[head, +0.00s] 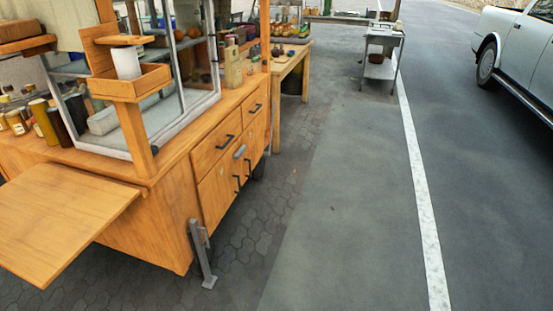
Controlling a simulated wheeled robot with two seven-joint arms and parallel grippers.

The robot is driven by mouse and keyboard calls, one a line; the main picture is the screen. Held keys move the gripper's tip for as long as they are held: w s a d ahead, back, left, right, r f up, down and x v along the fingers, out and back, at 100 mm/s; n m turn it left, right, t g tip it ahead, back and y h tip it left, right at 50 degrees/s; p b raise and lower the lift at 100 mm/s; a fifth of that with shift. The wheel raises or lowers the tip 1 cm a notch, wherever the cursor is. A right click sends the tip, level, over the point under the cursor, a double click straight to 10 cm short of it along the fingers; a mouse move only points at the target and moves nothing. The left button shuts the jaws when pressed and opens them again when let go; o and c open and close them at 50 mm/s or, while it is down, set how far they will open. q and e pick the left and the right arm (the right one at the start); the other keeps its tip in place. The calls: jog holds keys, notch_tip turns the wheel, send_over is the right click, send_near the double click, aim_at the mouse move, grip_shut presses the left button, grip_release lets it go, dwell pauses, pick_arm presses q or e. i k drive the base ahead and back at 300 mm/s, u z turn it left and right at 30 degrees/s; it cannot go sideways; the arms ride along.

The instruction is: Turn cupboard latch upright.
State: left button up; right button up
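The wooden cupboard (214,190) is the lower part of a food cart at the left, with its doors facing right. A small grey latch (240,152) sits at the top of the two doors, just under the drawers. It looks to lie sideways across the seam between the doors, but it is small and its exact angle is hard to tell. Two dark upright door handles, one (237,184) on the near door and one (248,168) on the far door, are below it. Both doors look shut. Neither of my grippers is in view.
A wooden side shelf (62,212) juts out at the near left. A grey support leg (202,255) stands at the cart's near corner. A wooden table (290,68) and a metal stand (381,55) are farther back. The pavement (340,200) right of the cart is clear.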

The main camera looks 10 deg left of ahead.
aim_at(243, 147)
jog(key=z, duration=0.45)
jog(key=i, duration=1.75)
jog(key=u, duration=0.4)
jog(key=i, duration=1.35)
jog(key=u, duration=1.7)
jog(key=i, duration=0.45)
jog(key=u, duration=0.35)
